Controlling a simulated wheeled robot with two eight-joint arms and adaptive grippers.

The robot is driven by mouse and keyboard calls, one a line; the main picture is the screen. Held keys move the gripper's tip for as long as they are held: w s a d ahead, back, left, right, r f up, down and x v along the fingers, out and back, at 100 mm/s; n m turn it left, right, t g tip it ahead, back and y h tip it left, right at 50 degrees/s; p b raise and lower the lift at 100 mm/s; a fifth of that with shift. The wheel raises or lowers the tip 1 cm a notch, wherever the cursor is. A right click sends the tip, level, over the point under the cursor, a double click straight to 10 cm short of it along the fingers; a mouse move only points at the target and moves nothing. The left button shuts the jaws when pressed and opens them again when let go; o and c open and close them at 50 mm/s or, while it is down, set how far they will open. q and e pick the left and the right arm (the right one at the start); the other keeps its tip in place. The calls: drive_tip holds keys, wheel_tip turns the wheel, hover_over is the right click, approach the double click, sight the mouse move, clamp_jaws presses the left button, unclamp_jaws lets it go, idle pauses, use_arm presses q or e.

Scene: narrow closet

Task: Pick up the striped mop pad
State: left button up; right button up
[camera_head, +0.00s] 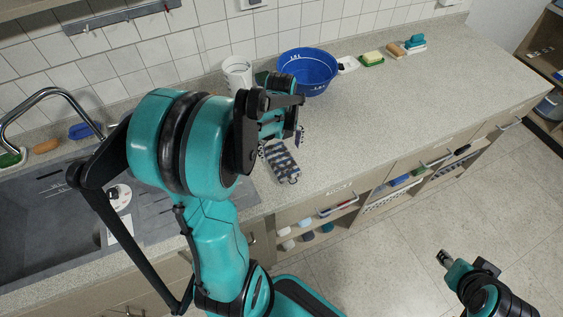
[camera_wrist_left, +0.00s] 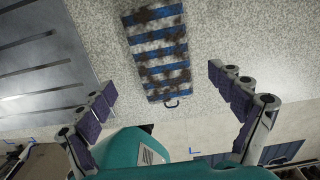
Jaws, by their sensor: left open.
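The striped mop pad (camera_head: 283,164) lies flat on the grey speckled counter (camera_head: 400,110), to the right of the sink. It is blue and white with brown stains and has a small dark loop at one end. My left gripper (camera_head: 282,140) is above the pad and hides its far part in the head view. In the left wrist view the pad (camera_wrist_left: 160,60) lies beyond and between the spread fingers of my left gripper (camera_wrist_left: 163,82), which are open and empty. My right gripper (camera_head: 446,260) is low at the right, over the floor and away from the counter; its jaws are too small to read.
A blue basin (camera_head: 307,72) and a white container (camera_head: 237,73) stand behind the left gripper. Sponges (camera_head: 372,58) and a teal brush (camera_head: 414,42) lie along the back wall. The sink (camera_head: 55,215) is at the left. The counter right of the pad is clear.

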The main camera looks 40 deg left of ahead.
sight(281, 160)
use_arm(q)
drive_tip(key=f+b, duration=0.1)
drive_tip(key=f, duration=0.3)
drive_tip(key=shift+w+f+b, duration=0.2)
drive_tip(key=shift+f+b, duration=0.2)
drive_tip(key=shift+r, duration=0.1)
drive_tip(key=shift+c, duration=1.2)
drive_tip(key=c, duration=1)
